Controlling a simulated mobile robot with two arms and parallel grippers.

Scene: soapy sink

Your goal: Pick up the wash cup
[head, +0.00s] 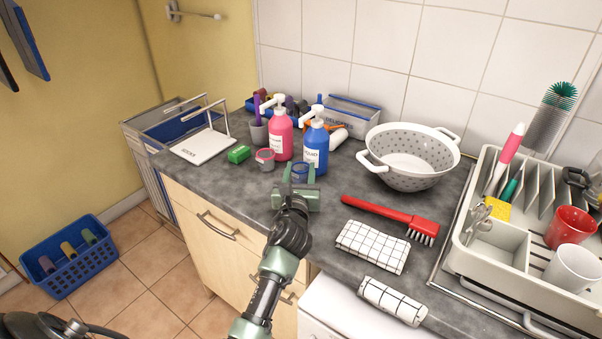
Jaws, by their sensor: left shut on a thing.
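A small cup with a blue inside (300,170), which looks like the wash cup, is between the fingers of my left gripper (299,173). The gripper is shut on it from the front and hides its lower part. The cup is in front of the blue soap bottle; I cannot tell if it touches the counter. A similar grey cup with a reddish rim (265,158) stands to the left, clear of the gripper. My right gripper is not in view.
Close behind stand a pink pump bottle (280,135) and a blue pump bottle (316,147). A green sponge (239,154) lies left. To the right are a white colander (410,160), a red brush (390,215), a checked cloth (373,246) and a dish rack (480,255).

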